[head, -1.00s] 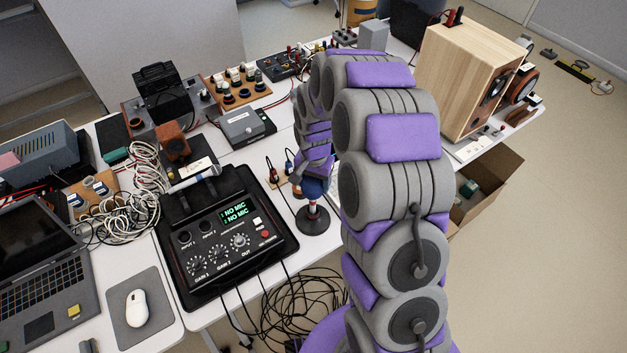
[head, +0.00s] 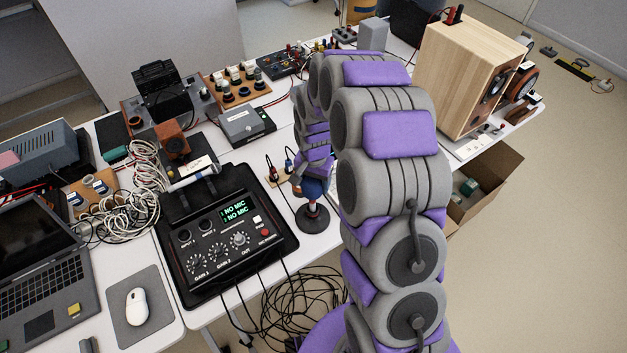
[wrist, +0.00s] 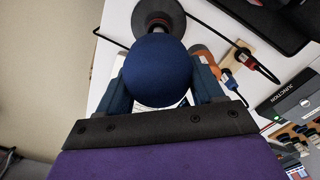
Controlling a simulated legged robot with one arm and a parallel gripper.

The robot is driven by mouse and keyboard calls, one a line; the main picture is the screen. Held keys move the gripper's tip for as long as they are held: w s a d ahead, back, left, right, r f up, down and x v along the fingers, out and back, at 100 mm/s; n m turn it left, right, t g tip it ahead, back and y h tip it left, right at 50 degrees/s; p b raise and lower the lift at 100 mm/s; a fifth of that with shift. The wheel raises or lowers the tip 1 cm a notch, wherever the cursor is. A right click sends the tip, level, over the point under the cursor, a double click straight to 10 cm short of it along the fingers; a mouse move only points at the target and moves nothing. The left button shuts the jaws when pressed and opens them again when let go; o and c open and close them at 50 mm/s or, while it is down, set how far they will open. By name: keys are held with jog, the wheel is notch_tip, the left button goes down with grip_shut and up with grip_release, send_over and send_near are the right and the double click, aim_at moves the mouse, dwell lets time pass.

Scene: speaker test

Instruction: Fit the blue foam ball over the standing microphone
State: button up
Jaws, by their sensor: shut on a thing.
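The blue foam ball (head: 313,187) is held by my gripper (head: 314,178) above the front edge of the table. In the wrist view the ball (wrist: 157,72) sits between the two fingers of my gripper (wrist: 160,90), which is shut on it. The standing microphone (head: 313,217) has a dark round base and stands right of the mixer. In the wrist view its base (wrist: 150,14) shows just beyond the ball, partly covered by it. The ball hides the microphone's upper part; I cannot tell whether they touch.
The black mixer (head: 226,235) reads "NO MIC" twice and lies close to the left. Small plugs on a wooden block (head: 278,178) stand just behind the microphone. A large wooden speaker (head: 470,75) is at the right. Black cables (head: 300,300) hang below the table edge.

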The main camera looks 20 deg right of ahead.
jog(key=o, duration=1.1)
notch_tip(320, 180, up, 16)
jog(key=p, duration=0.3)
jog(key=s+r+n, duration=0.2)
jog(key=s, duration=0.9)
jog(key=s+r+n+g, duration=0.1)
jog(key=s+r+n, duration=0.1)
jog(key=s, duration=1)
jog(key=s+r+n, duration=0.3)
jog(key=s+r, duration=0.1)
jog(key=s, duration=0.8)
jog(key=shift+a+r+g, duration=0.15)
jog(key=shift+a+g, duration=0.15)
jog(key=shift+g, duration=0.1)
